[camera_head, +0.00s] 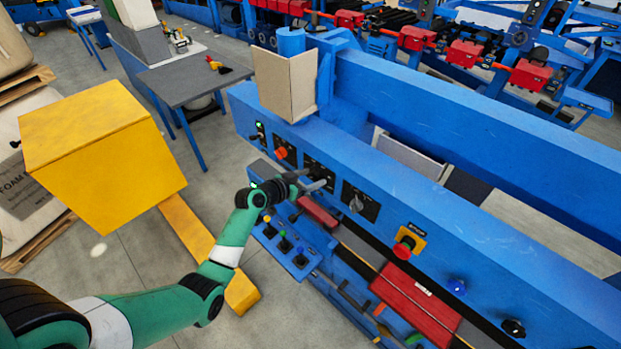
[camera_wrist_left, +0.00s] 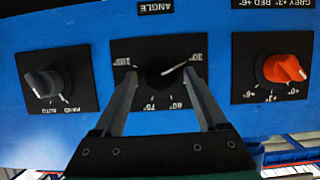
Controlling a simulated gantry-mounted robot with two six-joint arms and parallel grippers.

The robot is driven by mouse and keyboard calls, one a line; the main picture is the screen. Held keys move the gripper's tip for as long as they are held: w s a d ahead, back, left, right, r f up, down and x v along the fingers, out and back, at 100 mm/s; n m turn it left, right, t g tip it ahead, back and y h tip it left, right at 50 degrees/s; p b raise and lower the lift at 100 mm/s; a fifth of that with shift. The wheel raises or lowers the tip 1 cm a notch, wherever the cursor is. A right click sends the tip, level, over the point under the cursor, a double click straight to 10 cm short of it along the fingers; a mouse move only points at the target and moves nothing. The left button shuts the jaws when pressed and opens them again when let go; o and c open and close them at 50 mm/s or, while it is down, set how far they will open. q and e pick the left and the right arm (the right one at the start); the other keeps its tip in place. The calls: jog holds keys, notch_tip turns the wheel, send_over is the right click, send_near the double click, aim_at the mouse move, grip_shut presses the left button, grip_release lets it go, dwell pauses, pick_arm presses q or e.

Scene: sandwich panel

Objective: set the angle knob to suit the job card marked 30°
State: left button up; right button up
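The angle knob (camera_wrist_left: 165,74) is a dark round knob on a black plate under the upside-down label "ANGLE" in the left wrist view. Its light pointer line aims up and right, at the 30° mark. Other marks on the plate include 60°, 75° and 105°. My left gripper (camera_wrist_left: 161,78) is open, with one finger on each side of the knob and visible gaps between. In the head view my left gripper (camera_head: 312,183) is at the blue panel and mostly covers the angle plate. I cannot make out a card marked 30°. My right gripper is not in view.
An orange knob (camera_wrist_left: 284,68) and a grey selector (camera_wrist_left: 43,83) flank the angle plate. A red stop button (camera_head: 403,248) on yellow sits farther along the blue machine. A beige board (camera_head: 284,82) stands at the machine's far end. A yellow box (camera_head: 98,140) stands at left.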

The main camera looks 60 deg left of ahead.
pick_arm(q)
jog(key=shift+s, duration=0.1)
jog(key=p+v, duration=0.5)
jog(key=v, duration=0.6)
jog(key=shift+s, duration=0.25)
jog(key=shift+d, duration=0.1)
jog(key=shift+r, duration=0.1)
